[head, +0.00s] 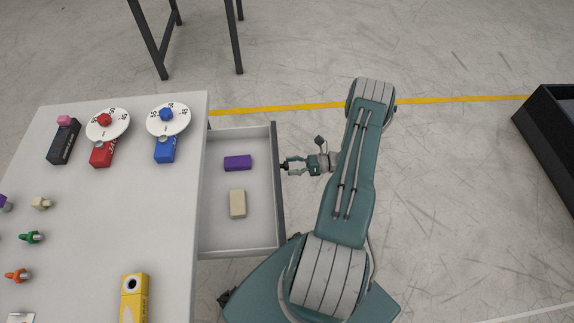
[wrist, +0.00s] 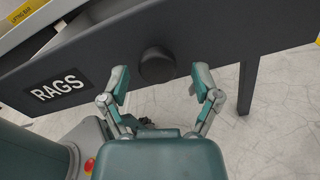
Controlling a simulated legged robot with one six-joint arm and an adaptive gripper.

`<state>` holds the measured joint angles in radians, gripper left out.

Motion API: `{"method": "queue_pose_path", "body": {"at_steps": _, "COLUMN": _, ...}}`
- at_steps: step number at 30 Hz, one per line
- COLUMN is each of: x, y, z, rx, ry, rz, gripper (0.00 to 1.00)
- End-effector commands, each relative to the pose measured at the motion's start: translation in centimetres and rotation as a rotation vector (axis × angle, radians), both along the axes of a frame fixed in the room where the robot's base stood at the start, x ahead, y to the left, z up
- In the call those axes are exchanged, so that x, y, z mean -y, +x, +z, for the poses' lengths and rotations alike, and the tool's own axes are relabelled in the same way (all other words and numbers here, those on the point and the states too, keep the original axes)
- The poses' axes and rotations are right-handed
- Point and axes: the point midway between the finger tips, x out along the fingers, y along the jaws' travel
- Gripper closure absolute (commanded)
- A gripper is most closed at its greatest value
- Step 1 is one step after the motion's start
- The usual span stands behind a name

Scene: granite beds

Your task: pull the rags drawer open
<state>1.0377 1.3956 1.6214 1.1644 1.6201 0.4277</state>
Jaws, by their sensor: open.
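The rags drawer (head: 219,222) is pulled out from the right side of the light grey bench in the head view. A purple block (head: 237,163) and a cream block (head: 238,204) lie inside it. Its dark front bears a white RAGS label (wrist: 58,86) in the wrist view. A round dark knob (wrist: 157,65) sticks out from that front. My gripper (wrist: 160,82) is open, with its two fingers apart on either side just below the knob in the wrist view. In the head view my gripper (head: 287,166) is at the drawer front, on its outer side. I cannot tell if it touches the knob.
The bench top (head: 185,220) holds dial tools, a yellow device (head: 134,298) and several small coloured pieces. A dark-legged table (head: 160,45) stands behind. A black bin (head: 550,130) is at the far right. Open floor lies between my arm and the bin.

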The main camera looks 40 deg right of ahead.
Motion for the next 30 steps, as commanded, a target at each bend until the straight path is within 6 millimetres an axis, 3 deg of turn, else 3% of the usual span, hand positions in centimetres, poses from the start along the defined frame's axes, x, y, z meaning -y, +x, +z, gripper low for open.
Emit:
{"method": "queue_pose_path", "body": {"at_steps": 9, "x": 5.6, "y": -3.9, "z": -0.2, "rx": 0.001, "ry": -0.002, "rz": -0.006, "gripper": 0.20}}
{"method": "queue_pose_path", "body": {"at_steps": 15, "x": 8.0, "y": -5.6, "z": -0.2, "rx": 0.000, "ry": 0.000, "rz": -0.003, "gripper": 0.20}}
{"method": "queue_pose_path", "body": {"at_steps": 30, "x": 8.7, "y": -6.1, "z": -0.2, "rx": -0.001, "ry": 0.000, "rz": -0.002, "gripper": 0.20}}
